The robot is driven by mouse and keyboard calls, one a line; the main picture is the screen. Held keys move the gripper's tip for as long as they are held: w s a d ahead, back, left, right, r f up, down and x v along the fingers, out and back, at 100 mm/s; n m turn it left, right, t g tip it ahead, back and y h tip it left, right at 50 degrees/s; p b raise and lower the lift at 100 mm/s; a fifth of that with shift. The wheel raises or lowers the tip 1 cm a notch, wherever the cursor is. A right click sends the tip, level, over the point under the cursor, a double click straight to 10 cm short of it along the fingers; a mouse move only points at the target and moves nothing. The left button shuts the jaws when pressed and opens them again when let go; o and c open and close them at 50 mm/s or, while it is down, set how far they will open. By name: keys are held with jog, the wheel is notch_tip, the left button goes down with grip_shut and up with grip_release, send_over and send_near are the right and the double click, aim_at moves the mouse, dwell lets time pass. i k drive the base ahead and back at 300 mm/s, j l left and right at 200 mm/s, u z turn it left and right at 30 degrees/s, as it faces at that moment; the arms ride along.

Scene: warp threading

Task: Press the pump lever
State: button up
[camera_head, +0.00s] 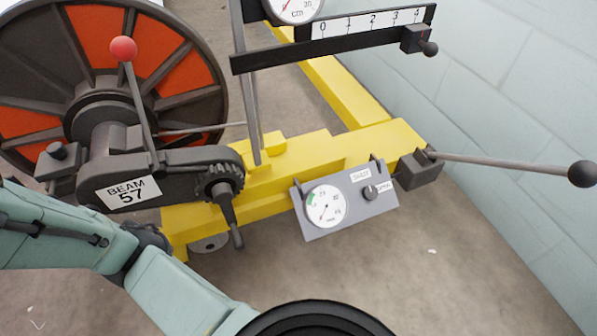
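A long grey lever with a black ball end, which I take as the pump lever (500,160), sticks out to the right from a dark block (418,170) at the right end of the yellow frame (300,160). Its ball (582,174) hangs near the pale wall at the right edge. The lever lies nearly level in the picture, dipping slightly to the right. My arm comes in at the lower left and runs out at the bottom, well apart from the lever. My gripper is not in view.
A grey panel (380,204) has a round gauge (326,206) and a dark knob (370,192). A red-knobbed lever (123,50) rises beside the orange and dark beam wheel (95,30). A black scale bar (335,38) crosses above. The floor at lower right is clear; a block wall (520,80) bounds the right.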

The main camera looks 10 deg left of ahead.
aim_at(583, 174)
jog(key=j+z, duration=0.4)
jog(key=k+j+z, duration=0.15)
jog(key=z, duration=0.3)
jog(key=k+j, duration=0.05)
